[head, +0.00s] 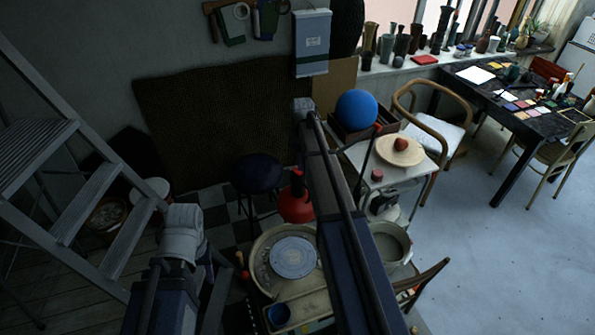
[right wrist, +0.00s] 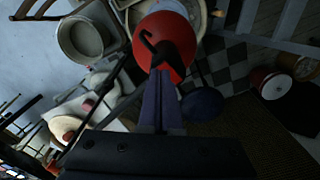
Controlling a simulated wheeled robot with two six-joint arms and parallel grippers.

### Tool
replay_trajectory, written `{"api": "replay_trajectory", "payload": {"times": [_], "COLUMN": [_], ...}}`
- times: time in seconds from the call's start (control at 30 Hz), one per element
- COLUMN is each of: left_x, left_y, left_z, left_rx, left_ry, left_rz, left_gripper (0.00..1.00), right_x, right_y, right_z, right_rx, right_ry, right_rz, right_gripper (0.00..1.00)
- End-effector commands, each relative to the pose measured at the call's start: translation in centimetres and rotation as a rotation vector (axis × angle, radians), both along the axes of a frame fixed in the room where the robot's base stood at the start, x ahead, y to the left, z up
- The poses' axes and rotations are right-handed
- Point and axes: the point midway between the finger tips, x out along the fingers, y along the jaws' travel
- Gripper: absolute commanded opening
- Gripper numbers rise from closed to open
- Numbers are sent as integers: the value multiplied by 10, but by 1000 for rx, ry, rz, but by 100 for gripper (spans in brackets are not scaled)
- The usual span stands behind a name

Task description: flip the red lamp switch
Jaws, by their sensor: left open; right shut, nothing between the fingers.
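The red lamp (head: 296,206) hangs over the pottery wheel in the head view, partly hidden behind my right arm. In the right wrist view its round red shade (right wrist: 148,28) fills the top middle, with a dark curved piece in front of it. I cannot make out a separate switch. My right gripper (right wrist: 158,72) is shut and empty. Its fingertips point at the lamp and overlap its lower edge in that view; whether they touch cannot be told. In the head view my right arm hides its gripper. My left arm shows at lower left, but its gripper cannot be seen.
The pottery wheel (head: 258,270) is below the lamp. A stepladder (head: 88,212) is at left. Open floor (head: 470,255) lies at right.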

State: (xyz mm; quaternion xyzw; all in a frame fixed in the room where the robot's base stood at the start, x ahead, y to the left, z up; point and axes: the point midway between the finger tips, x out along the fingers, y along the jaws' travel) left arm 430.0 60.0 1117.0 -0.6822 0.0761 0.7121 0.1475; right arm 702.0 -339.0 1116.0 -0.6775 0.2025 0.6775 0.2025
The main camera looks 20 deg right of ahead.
Motion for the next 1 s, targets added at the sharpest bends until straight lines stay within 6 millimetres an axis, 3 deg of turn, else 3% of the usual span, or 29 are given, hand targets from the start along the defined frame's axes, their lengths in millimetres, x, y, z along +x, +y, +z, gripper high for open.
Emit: {"api": "replay_trajectory", "payload": {"times": [1.0], "left_x": [0], "left_y": [0], "left_z": [-7], "left_rx": [0], "left_ry": [0], "left_rz": [0], "left_gripper": [50], "right_x": [0], "right_y": [0], "right_z": [-7], "right_rx": [0], "right_ry": [0], "right_rz": [0], "right_gripper": [0]}}
